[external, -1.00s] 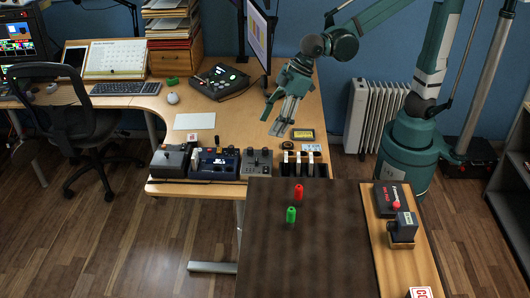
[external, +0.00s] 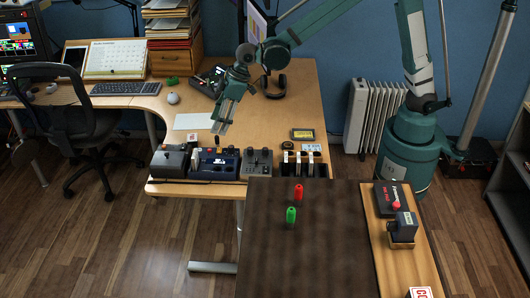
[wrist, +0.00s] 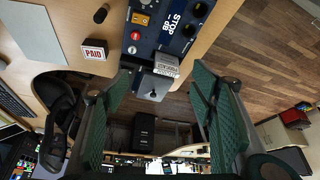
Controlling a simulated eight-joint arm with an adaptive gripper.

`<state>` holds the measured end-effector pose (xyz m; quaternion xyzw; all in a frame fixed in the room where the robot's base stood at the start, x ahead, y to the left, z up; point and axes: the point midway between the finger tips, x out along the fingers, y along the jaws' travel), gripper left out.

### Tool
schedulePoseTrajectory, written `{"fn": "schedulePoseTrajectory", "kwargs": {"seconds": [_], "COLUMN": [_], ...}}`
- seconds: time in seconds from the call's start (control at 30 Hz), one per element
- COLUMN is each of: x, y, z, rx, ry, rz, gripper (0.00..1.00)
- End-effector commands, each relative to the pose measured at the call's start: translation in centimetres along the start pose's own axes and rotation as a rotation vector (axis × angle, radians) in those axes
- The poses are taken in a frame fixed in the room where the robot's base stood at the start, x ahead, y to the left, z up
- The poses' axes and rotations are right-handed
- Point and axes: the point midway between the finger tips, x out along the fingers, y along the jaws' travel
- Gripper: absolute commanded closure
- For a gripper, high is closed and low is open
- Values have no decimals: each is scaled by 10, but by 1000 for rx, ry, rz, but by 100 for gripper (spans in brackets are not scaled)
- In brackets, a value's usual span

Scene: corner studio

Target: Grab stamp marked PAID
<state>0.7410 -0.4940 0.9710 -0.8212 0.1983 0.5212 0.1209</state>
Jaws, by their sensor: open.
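A small block with a white face and red letters PAID (wrist: 95,50) lies on the wooden desk in the wrist view, left of the blue device. It also shows as a small pale block (external: 193,138) on the desk in the external view, behind the row of devices. My gripper (external: 221,130) is above the desk, to the right of that block and near the devices. In the wrist view my gripper's two green pads (wrist: 165,95) stand wide apart with nothing held between them. The PAID block lies outside them, up and left.
A blue device (wrist: 175,22) and grey boxes (external: 170,160) line the desk's front edge. A pale block with dark lettering (wrist: 167,66) stands beside the blue device. A black upright piece (wrist: 101,13) is near the PAID block. White paper (external: 193,121) lies behind.

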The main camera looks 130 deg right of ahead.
Motion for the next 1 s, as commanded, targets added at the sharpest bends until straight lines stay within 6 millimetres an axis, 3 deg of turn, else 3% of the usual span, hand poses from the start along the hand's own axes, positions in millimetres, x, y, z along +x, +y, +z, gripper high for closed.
{"fn": "schedulePoseTrajectory", "kwargs": {"seconds": [0.3, 0.6, 0.8, 1.0], "x": [56, 108, 132, 140], "y": [75, 144, 174, 184], "z": [-15, -15, -11, -9], "rx": [52, 99, 117, 123], "ry": [-20, -39, -47, -49], "rz": [21, 37, 44, 46], "gripper": [44, 44, 44, 44]}}
